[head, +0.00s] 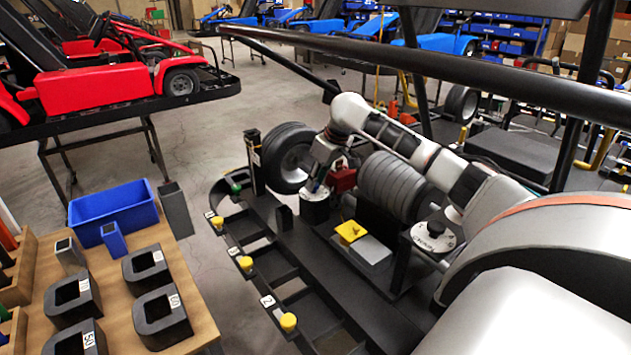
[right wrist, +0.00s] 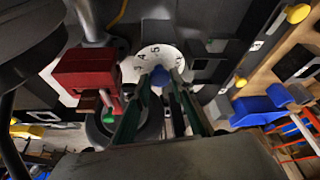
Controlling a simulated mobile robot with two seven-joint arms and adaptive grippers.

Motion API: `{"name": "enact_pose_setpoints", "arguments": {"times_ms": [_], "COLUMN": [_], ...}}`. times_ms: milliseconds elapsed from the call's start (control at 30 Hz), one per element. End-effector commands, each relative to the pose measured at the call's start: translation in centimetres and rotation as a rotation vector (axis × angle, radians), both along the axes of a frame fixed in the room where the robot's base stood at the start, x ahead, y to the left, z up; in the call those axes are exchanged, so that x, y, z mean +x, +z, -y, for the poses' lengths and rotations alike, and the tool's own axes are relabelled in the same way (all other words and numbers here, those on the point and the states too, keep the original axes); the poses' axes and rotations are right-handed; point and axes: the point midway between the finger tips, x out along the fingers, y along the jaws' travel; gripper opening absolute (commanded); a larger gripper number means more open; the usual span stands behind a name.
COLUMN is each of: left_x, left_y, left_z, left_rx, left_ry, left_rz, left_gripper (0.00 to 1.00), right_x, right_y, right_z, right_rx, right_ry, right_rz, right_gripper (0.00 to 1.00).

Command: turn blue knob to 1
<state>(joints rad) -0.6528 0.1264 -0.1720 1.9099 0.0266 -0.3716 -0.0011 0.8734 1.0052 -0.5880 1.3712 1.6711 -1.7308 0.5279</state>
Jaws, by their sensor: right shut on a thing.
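The blue knob (right wrist: 157,76) sits on a white round dial (right wrist: 160,62) in the right wrist view. The figures 3, 4 and 5 show along the dial's far side; the rest of its face is partly hidden by my fingers. My right gripper (right wrist: 158,88) is shut on the knob, one dark finger on each side. In the head view, my right gripper (head: 316,182) points down at the dial (head: 315,207) on the dark kart stand. The knob is mostly hidden there. My left gripper is not in view.
A red block (head: 343,179) stands close beside my right gripper. A second dial with a black knob (head: 435,228), a yellow piece (head: 350,231) and a ribbed grey cylinder (head: 393,185) are nearby. A wooden table (head: 195,275) with a blue bin (head: 113,209) is at left.

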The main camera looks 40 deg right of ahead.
Motion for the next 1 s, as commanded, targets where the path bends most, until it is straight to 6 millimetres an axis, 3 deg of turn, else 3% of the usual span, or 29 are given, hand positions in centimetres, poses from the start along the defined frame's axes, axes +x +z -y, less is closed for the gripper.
{"name": "enact_pose_setpoints", "arguments": {"times_ms": [600, 1000], "left_x": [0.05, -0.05], "left_y": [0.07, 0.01], "left_z": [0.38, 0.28], "left_rx": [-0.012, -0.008], "left_ry": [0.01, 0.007], "left_rz": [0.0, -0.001], "left_gripper": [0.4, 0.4], "right_x": [0.29, 0.43], "right_y": [0.05, 0.01], "right_z": [0.42, 0.51], "right_rx": [0.004, 0.001], "right_ry": [0.579, 0.848], "right_rz": [0.001, 0.0], "right_gripper": [0.02, 0.02]}}
